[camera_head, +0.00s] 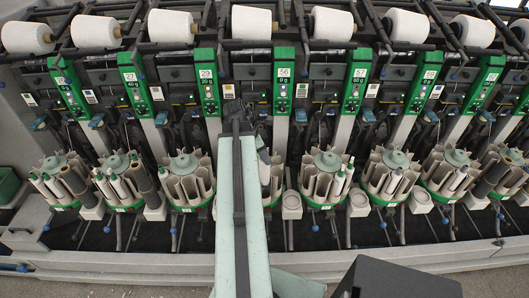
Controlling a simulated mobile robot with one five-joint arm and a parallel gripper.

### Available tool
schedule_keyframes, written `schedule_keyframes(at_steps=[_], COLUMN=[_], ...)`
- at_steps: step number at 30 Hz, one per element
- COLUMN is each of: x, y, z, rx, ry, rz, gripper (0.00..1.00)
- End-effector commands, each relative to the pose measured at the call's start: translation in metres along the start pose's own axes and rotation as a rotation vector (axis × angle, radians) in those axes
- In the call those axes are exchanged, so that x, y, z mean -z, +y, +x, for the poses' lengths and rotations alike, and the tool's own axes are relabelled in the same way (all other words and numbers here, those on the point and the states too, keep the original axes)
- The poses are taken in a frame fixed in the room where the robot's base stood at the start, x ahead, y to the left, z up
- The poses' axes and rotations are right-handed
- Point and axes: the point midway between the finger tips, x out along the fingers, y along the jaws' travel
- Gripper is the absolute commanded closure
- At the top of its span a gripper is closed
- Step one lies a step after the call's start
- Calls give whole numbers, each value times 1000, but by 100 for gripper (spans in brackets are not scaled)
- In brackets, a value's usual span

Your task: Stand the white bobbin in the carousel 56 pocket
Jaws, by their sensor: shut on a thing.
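My arm (240,215) rises from the bottom middle of the view to a dark joint (237,122) in front of the machine. A small dark part beside the arm may be my wrist. My gripper is hidden behind the arm, so its jaws and anything in them do not show. The 56 panel (284,75) is green, just right of the arm's top. The carousel below it is mostly covered by my arm; only a pale strip of its right side (276,184) shows. I cannot pick out the white bobbin or tell which pocket is free.
Neighbouring carousels stand left (187,182) and right (325,178), several holding bobbins. White cones (251,22) line the top. Grey posts (280,140) separate the stations. A black box (400,280) fills the lower right. The machine's front ledge (120,262) is clear.

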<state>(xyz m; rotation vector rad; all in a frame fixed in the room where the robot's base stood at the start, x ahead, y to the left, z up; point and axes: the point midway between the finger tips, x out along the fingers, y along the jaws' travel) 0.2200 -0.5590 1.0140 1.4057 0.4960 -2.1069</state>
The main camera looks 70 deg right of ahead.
Motion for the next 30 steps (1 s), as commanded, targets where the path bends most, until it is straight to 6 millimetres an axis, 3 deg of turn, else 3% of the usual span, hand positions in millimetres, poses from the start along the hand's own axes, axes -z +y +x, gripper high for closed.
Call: schedule_keyframes(at_steps=[7, 30], x=[1, 18], y=[0, 0], z=[2, 42], rx=[0, 0], ry=[0, 0], rz=[0, 0], gripper=[100, 100])
